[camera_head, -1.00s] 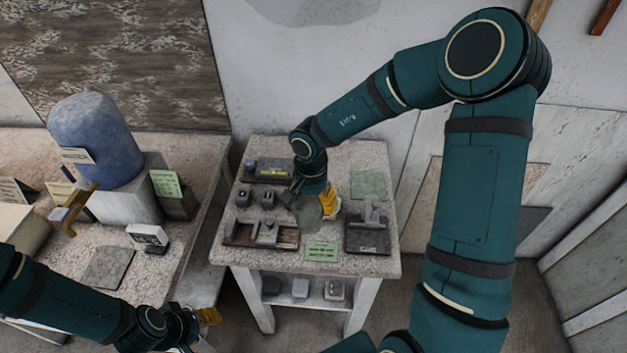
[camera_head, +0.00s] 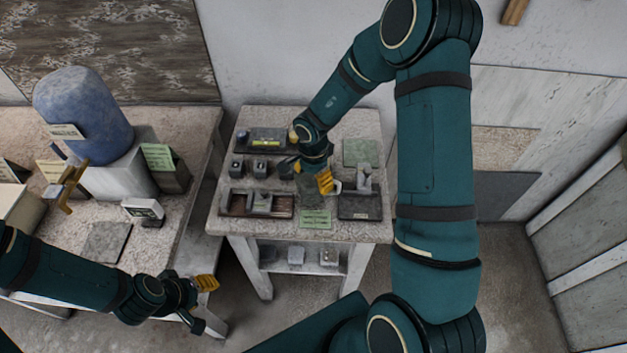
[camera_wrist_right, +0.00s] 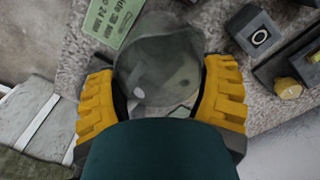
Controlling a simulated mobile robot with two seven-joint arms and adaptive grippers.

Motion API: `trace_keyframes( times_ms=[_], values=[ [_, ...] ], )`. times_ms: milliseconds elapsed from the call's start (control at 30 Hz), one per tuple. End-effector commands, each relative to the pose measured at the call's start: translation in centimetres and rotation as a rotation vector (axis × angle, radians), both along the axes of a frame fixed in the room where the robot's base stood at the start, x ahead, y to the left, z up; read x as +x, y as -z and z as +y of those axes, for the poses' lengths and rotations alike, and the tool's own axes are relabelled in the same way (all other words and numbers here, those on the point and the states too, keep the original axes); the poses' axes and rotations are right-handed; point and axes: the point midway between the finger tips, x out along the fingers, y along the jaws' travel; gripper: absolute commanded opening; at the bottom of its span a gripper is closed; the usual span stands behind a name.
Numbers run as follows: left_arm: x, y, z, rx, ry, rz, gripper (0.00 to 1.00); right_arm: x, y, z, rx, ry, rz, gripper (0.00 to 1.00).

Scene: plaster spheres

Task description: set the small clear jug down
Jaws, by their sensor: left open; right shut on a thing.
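The small clear jug (camera_wrist_right: 160,68) fills the space between my yellow right fingers in the right wrist view. It looks grey-green and see-through. My right gripper (camera_head: 317,184) is shut on it over the small worktable (camera_head: 380,228). In the head view the jug (camera_head: 311,192) is partly hidden by the gripper and sits just behind a green label card (camera_head: 315,219). I cannot tell whether its base touches the tabletop. My left gripper (camera_head: 203,302) is open and empty, low in front of the left bench.
A flat green square (camera_head: 362,152) lies bare at the table's back right. A dark tray with a stand (camera_head: 360,207) is right of the jug; a wooden tray (camera_head: 236,204) is left. Small dark blocks (camera_head: 260,168) and a back tray (camera_head: 283,134) stand close by.

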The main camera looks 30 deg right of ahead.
Motion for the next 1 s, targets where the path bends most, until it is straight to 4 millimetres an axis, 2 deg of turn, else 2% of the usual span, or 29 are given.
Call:
trace_keyframes(
  times_ms=[33,100,433,467,500,867,1000],
  values=[
    [0.0,0.3,0.0,0.0,0.0,0.0,0.47,0.0,0.8,0.0,-0.001,-0.001,0.002,0.34],
    [0.0,0.3,0.0,0.001,0.0,0.0,0.47,0.0,1.2,0.0,-0.001,-0.001,0.0,0.34],
    [0.0,0.1,0.0,0.001,0.0,0.0,0.47,0.0,1.3,0.0,-0.001,0.0,0.0,0.34],
    [0.0,0.1,0.0,0.001,0.0,0.0,0.47,0.0,1.3,0.0,-0.001,0.0,-0.001,0.85],
    [0.0,0.1,0.0,0.0,0.0,0.0,0.47,0.0,1.3,0.0,-0.001,0.0,-0.001,0.99],
    [0.0,0.3,0.0,0.001,0.0,0.0,0.47,0.0,1.0,0.0,-0.001,0.0,-0.001,1.0],
    [0.0,-0.2,0.0,0.0,0.0,0.0,0.47,0.1,-0.9,-0.1,0.001,0.001,-0.003,1.0]
  ],
)
